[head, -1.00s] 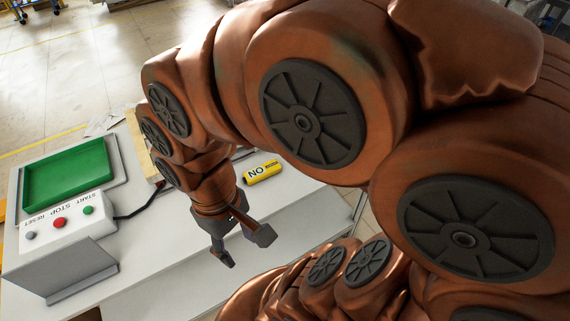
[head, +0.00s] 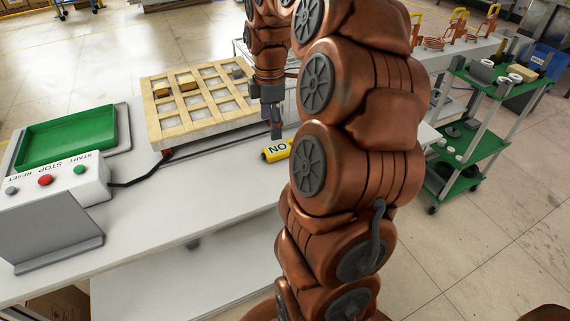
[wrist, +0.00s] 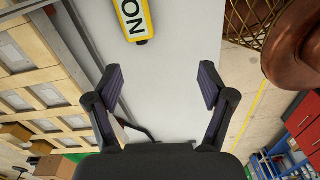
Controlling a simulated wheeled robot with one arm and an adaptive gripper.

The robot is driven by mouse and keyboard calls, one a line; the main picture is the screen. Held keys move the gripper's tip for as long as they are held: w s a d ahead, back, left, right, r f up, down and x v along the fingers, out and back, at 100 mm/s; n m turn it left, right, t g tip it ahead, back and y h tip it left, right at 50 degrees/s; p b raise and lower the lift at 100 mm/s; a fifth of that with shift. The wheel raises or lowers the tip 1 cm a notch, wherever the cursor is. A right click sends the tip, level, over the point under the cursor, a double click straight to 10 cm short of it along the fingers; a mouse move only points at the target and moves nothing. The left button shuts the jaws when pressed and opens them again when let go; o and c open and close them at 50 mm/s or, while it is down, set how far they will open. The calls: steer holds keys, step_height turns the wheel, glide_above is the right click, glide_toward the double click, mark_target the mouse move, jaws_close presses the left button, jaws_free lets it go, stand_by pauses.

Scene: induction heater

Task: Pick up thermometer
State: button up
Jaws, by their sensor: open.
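In the wrist view the yellow device (wrist: 134,22) is at the top, left of centre, cut off by the frame edge. My gripper (head: 272,124) is above the table close to the device, on its far side in the head view. In the wrist view the two fingers of my gripper (wrist: 161,85) are spread with nothing between them, and the device lies beyond the fingertips.
A wooden gridded rack (head: 195,105) stands on the table left of my gripper. A green tray (head: 66,139) and a button box (head: 52,182) with a black cable are further left. A green shelf cart (head: 480,120) is at the right. The table's front middle is clear.

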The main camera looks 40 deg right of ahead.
steer(key=n+b, duration=0.1)
steer(key=b, duration=0.1)
glide_above(289, 144)
steer(key=f, duration=0.4)
steer(key=shift+s+d+f, duration=0.15)
steer(key=shift+s+f, duration=0.2)
step_height(289, 144, down, 2)
steer(key=shift+d+n, duration=0.1)
steer(key=shift+n, duration=0.2)
steer(key=shift+w+a+f, duration=0.15)
steer(key=shift+f, duration=1.25)
steer(key=shift+w+a+f, duration=0.15)
steer(key=shift+f, duration=1.25)
steer(key=shift+c, duration=0.4)
steer(key=c, duration=1.3)
steer(key=shift+o, duration=0.2)
steer(key=shift+r, duration=0.1)
